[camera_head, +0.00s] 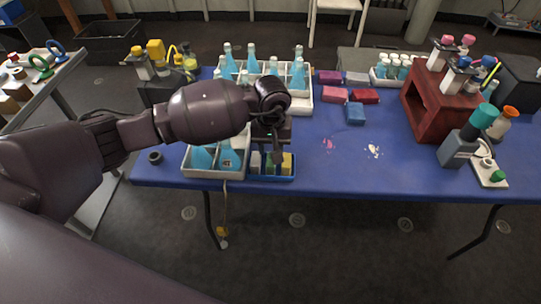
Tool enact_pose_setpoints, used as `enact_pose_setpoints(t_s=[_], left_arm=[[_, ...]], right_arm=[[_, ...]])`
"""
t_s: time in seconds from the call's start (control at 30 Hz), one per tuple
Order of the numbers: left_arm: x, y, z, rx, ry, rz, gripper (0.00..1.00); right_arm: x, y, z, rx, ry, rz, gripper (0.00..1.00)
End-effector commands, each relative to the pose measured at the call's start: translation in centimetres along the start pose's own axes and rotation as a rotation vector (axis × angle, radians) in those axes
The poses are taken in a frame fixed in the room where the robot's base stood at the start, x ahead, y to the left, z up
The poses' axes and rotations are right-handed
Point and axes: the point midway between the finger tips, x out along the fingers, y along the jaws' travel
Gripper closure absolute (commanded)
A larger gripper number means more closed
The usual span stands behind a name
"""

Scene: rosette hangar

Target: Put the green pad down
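My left gripper (268,158) points down over a small blue tray (272,178) at the front edge of the blue table. In the tray stand small pads: a pale one (255,163) on the left and a yellow one (287,163) on the right. Between them, a darker, greenish shape shows at the fingertips, too small and too covered to tell if it is the green pad or if it is held. Whether the fingers are open or shut cannot be told. My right gripper is not in view.
White crates of blue flasks stand behind the gripper (299,100) and left of the tray (214,172). Coloured blocks (335,95) lie behind. A red rack (428,112) and bottles fill the right. Mid-right tabletop is mostly clear, with pink and white spots.

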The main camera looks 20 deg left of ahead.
Motion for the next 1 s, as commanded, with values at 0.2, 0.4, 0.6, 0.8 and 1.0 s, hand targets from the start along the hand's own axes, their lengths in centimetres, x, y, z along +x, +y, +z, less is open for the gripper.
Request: enact_pose_setpoints(t_s=[0.2, 0.4, 0.6, 0.8, 1.0], left_arm=[[-4.3, 0.0, -0.1, 0.001, 0.005, -0.001, 0.63], [-6.3, 0.0, -0.1, 0.000, 0.002, 0.000, 0.63], [-6.8, 0.0, 0.0, 0.000, 0.000, 0.000, 0.63], [-5.8, 0.8, 1.4, -0.031, -0.052, 0.056, 0.63], [-3.1, 5.3, 8.6, -0.278, -0.374, 0.365, 0.63]], right_arm=[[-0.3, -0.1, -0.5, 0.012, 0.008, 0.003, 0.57], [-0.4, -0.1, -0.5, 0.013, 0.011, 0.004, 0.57], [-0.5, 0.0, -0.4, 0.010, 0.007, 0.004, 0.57], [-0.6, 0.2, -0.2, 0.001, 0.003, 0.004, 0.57], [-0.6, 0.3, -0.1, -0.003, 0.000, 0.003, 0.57]])
